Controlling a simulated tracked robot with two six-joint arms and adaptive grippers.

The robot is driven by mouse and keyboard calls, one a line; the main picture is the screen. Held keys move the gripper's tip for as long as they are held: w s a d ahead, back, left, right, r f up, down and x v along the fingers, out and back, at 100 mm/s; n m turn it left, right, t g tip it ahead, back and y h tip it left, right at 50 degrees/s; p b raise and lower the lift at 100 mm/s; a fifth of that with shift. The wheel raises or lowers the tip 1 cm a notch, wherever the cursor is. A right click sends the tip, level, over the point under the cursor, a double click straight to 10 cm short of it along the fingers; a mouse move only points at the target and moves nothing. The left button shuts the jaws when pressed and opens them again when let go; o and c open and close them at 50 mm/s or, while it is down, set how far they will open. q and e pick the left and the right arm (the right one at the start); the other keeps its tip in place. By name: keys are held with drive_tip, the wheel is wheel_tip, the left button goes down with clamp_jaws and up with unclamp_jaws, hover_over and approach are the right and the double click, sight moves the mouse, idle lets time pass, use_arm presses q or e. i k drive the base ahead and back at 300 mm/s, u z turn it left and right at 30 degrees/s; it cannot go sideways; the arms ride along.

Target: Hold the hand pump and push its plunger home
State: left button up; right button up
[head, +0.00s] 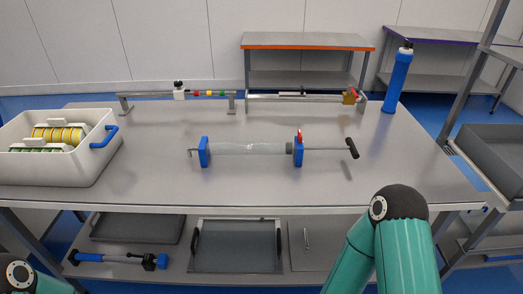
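The hand pump (249,148) lies on its side across the middle of the grey table, a clear barrel between two blue end blocks. A thin hooked tip sticks out at its left end. On the right, the plunger rod (325,149) extends well out of the right end block and ends in a black handle (352,148). A small red part (299,135) stands on top of the right block. Neither gripper is in view. Only part of my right arm shows at lower right, and a bit of my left arm at the lower left corner.
A white tub (90,165) with a blue handle and yellow and green contents stands at the table's left. Two rail fixtures (215,101) (330,98) stand along the back. A blue cylinder (397,82) stands upright at back right. The table in front of the pump is clear.

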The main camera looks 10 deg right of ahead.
sight(351, 146)
drive_tip(key=z, duration=0.05)
drive_tip(key=k, duration=0.6)
drive_tip(key=z, duration=0.35)
drive_tip(key=i, duration=0.7)
drive_tip(key=z, duration=0.55)
drive_tip(key=i, duration=0.7)
drive_tip(key=u, duration=0.45)
